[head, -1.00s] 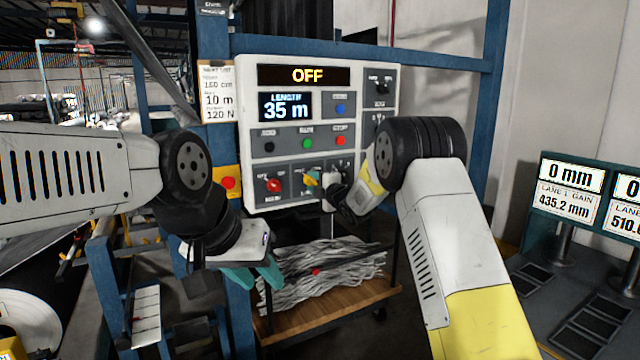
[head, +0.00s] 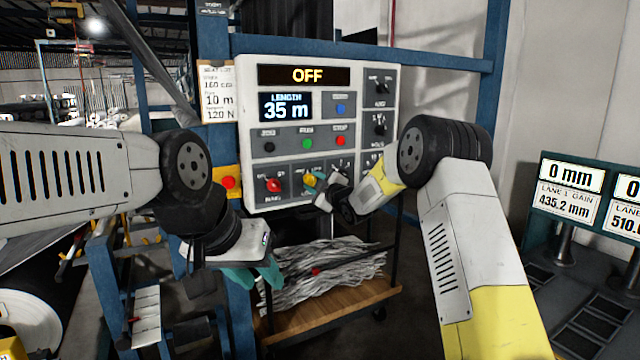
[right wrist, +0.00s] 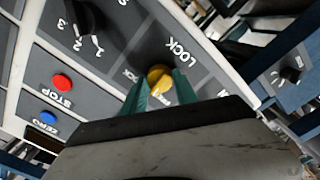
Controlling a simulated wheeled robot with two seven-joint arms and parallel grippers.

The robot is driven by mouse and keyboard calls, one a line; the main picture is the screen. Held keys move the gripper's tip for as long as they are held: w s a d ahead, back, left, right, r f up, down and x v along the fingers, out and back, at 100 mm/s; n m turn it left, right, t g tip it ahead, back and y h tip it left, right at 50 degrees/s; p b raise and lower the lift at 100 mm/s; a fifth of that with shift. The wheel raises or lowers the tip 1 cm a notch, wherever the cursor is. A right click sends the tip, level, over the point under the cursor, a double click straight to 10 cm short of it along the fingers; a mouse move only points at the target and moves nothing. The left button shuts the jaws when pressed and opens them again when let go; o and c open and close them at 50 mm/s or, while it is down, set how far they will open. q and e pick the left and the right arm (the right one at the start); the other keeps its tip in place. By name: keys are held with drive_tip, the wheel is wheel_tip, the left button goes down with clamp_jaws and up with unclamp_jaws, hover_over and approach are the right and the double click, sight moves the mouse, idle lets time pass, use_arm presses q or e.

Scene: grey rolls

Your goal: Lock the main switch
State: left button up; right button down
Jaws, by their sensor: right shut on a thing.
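The control panel (head: 328,75) stands ahead, with OFF on its top display. The red main switch knob (head: 273,185) is at its lower left. To the right of it is the yellow lock knob (head: 309,180), which also shows in the right wrist view (right wrist: 159,77) below the word LOCK. My right gripper (right wrist: 157,92) is shut on the yellow knob, with a teal finger on each side. The knob's exact angle is hard to tell. My left gripper (head: 256,278) hangs below the panel, empty, its teal fingers apart.
A cart (head: 340,303) with a wooden top and grey strips stands under the panel. A red button on a yellow box (head: 229,183) is left of the panel. Blue frame posts border it. Length displays (head: 567,175) stand at the right.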

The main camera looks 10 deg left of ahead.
drive_tip(key=m, duration=0.5)
drive_tip(key=shift+f+m, duration=0.1)
drive_tip(key=shift+m, duration=0.2)
drive_tip(key=m, duration=0.5)
idle(0.4)
drive_tip(key=c, duration=1)
unclamp_jaws()
drive_tip(key=shift+o, duration=0.2)
